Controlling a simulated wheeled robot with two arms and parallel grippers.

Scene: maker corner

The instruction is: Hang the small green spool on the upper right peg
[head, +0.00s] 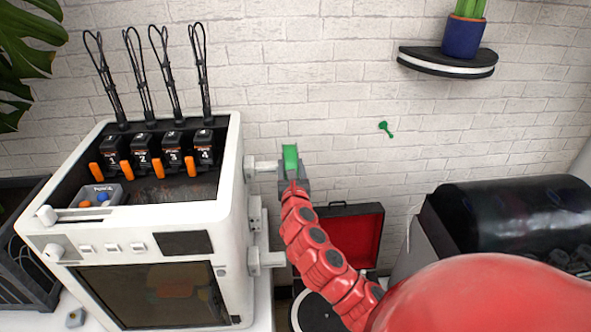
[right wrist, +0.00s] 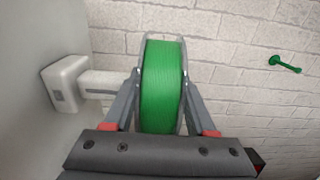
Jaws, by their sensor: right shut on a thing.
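The small green spool (head: 290,158) is between the fingers of my right gripper (head: 294,183), which is shut on it. In the right wrist view the spool (right wrist: 163,85) stands upright between the two grey fingers. A white upper peg (head: 262,165) sticks out from the right side of the white printer. In the right wrist view this peg (right wrist: 100,83) points at the spool from the left and ends by the left finger. I cannot tell whether its tip is inside the spool's hole. My left gripper is not in view.
More white holders (head: 267,260) stick out lower on the side of the printer (head: 190,218). A small green peg-like piece (head: 386,128) is on the brick wall. A shelf (head: 447,61) holds a potted cactus. An open red-lined case (head: 350,232) lies below my arm.

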